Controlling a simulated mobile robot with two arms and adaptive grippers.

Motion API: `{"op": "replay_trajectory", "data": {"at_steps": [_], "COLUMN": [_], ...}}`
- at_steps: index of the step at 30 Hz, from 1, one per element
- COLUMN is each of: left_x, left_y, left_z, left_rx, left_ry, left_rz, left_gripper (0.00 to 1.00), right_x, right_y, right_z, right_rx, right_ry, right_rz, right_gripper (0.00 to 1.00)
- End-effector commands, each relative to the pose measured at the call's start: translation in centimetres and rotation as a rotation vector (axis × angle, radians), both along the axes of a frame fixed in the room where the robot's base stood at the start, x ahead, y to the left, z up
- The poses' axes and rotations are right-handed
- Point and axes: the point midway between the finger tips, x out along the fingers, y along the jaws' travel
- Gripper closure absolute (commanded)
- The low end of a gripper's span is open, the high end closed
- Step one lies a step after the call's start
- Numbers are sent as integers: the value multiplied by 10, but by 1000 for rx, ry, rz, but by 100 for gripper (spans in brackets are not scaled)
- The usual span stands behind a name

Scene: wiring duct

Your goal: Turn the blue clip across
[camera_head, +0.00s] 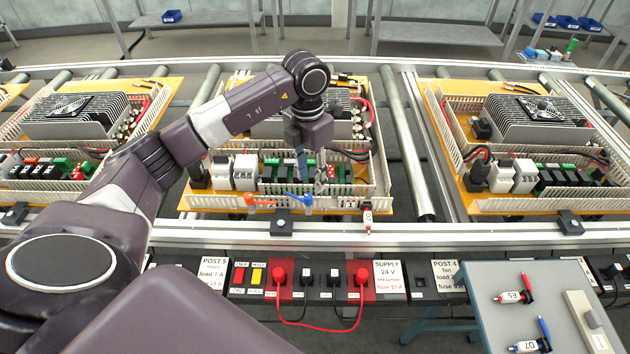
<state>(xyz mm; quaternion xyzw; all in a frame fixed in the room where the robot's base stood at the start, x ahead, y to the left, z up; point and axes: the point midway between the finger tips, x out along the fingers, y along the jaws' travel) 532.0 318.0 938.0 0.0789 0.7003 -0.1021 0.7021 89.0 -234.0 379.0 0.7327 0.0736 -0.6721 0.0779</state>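The blue clip (300,202) sits at the front wall of the pale slotted duct (340,196) on the middle board. Its blue lever looks slanted, but its exact angle is too small to tell. An orange clip (260,200) sits to its left on the same duct. My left gripper (311,180) reaches down from above, with its tips just above and slightly right of the blue clip. I see no clear contact, and the fingers are too small to tell open or shut. My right gripper is not in view.
Wires, relays and a finned heat sink crowd the middle board (195,200). A red-and-white tagged lead (368,215) hangs at the duct's right. Similar boards stand either side. A red lead (320,325) loops below the rail. A grey table (480,300) holds tagged probes at lower right.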

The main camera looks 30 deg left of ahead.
Motion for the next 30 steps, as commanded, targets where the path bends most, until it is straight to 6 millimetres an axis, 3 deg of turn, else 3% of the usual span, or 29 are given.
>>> {"op": "replay_trajectory", "data": {"at_steps": [5, 18, 28, 30], "left_x": [-1, -1, 0, 0], "left_y": [10, 9, 9, 9], "left_z": [-9, -70, -75, -75], "left_rx": [38, 33, 33, 33], "left_ry": [6, 4, 1, 1], "left_rz": [7, 7, 6, 6], "left_gripper": [66, 66, 66, 72], "right_x": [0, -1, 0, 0], "right_y": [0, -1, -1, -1], "right_z": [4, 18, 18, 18], "right_rx": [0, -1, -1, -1], "right_ry": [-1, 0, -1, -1], "right_rz": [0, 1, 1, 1], "right_gripper": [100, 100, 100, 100]}}
